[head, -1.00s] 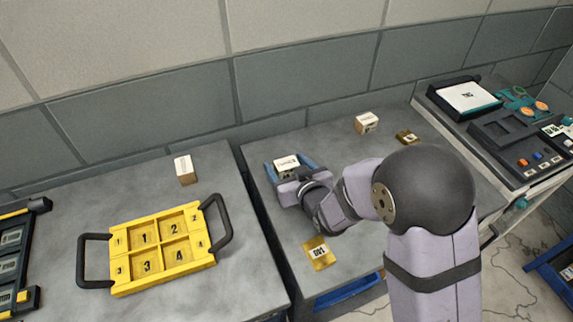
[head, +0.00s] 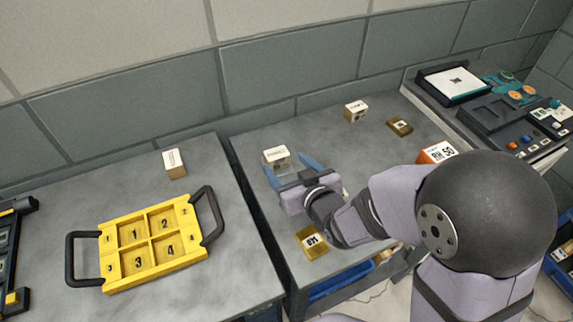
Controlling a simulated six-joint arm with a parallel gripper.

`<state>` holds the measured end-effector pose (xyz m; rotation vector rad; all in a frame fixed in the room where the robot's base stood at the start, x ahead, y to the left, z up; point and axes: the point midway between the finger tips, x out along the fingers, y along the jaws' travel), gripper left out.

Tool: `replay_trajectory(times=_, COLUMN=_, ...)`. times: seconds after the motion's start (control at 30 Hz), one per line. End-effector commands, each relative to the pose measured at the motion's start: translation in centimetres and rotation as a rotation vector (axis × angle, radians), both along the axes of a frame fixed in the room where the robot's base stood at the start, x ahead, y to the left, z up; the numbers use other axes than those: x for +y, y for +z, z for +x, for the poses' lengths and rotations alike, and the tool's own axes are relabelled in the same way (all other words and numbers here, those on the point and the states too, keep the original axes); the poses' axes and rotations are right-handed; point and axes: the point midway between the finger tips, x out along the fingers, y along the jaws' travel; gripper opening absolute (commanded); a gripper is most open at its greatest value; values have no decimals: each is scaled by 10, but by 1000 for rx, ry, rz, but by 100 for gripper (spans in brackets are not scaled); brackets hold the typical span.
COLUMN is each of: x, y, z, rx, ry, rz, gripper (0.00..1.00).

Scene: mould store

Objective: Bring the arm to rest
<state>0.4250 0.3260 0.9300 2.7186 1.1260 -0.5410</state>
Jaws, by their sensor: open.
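My gripper (head: 291,167) is over the middle grey table (head: 250,150). Its two blue fingers are spread apart and point toward the wall. A small white labelled box (head: 277,157) stands just past the fingertips, toward the wall. I see no finger closed on it, but whether one touches it I cannot tell. My arm reaches in from the lower right and hides part of the table's right side.
A yellow brass-like block (head: 312,242) lies in front of my gripper. A white box (head: 355,111), a brown block (head: 400,126) and an orange box (head: 437,153) stand farther right. A yellow numbered tray (head: 110,272) and a white box (head: 174,163) are on the left table.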

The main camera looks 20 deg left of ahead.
Motion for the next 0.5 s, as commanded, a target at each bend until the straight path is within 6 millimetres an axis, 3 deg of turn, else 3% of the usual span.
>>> replay_trajectory(times=0.33, x=-2, y=2, z=2, rx=-2, ry=-4, rz=-5, gripper=65)
replay_trajectory(times=0.5, x=-20, y=15, z=19, rx=-6, ry=-40, rz=-67, gripper=65)
